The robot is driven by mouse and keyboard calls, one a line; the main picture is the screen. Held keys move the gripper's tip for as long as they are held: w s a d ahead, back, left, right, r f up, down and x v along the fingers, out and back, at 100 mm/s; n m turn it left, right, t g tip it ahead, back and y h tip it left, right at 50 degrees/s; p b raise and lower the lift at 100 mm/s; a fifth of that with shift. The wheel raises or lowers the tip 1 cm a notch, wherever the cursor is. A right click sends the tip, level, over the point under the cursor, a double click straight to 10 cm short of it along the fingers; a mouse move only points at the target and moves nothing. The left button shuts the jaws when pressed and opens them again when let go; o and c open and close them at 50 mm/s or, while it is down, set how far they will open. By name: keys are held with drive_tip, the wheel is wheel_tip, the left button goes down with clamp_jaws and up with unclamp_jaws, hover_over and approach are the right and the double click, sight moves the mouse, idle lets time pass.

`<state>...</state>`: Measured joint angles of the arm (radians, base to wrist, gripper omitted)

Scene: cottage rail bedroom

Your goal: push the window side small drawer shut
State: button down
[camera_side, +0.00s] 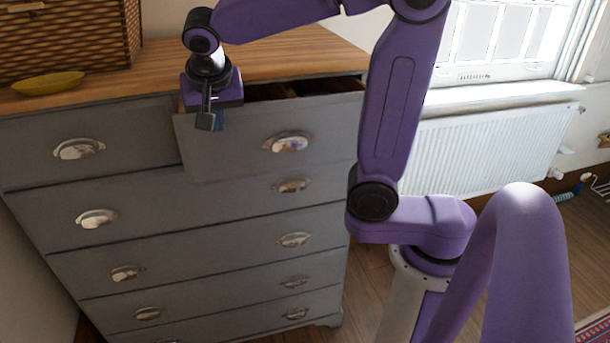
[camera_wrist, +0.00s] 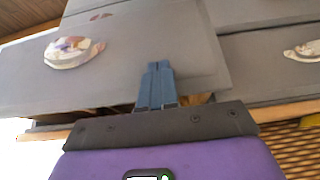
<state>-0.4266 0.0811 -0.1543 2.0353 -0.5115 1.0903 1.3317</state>
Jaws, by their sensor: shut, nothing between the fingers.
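The window side small drawer (camera_side: 240,150) is the top right drawer of the grey chest. It stands out from the chest, with a dark gap showing behind its front. Its metal cup handle (camera_side: 288,142) is right of my gripper (camera_side: 217,122). In the wrist view the drawer front (camera_wrist: 110,60) fills the left and middle, upside down, with the handle (camera_wrist: 72,50) at left. My gripper (camera_wrist: 157,70) is shut and empty, its blue fingers in front of the drawer near its end beside the other small drawer. I cannot tell whether the fingertips touch it.
The other small drawer (camera_side: 125,135) at left sits flush. A wicker basket (camera_side: 70,35) and a yellow dish (camera_side: 48,83) stand on the wooden top (camera_side: 290,52). A white radiator (camera_side: 490,150) is under the window at right. Several closed drawers lie below.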

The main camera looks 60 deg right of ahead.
drive_tip(key=shift+w+d, duration=0.7)
drive_tip(key=shift+w+d, duration=1.3)
drive_tip(key=shift+w+d, duration=1.45)
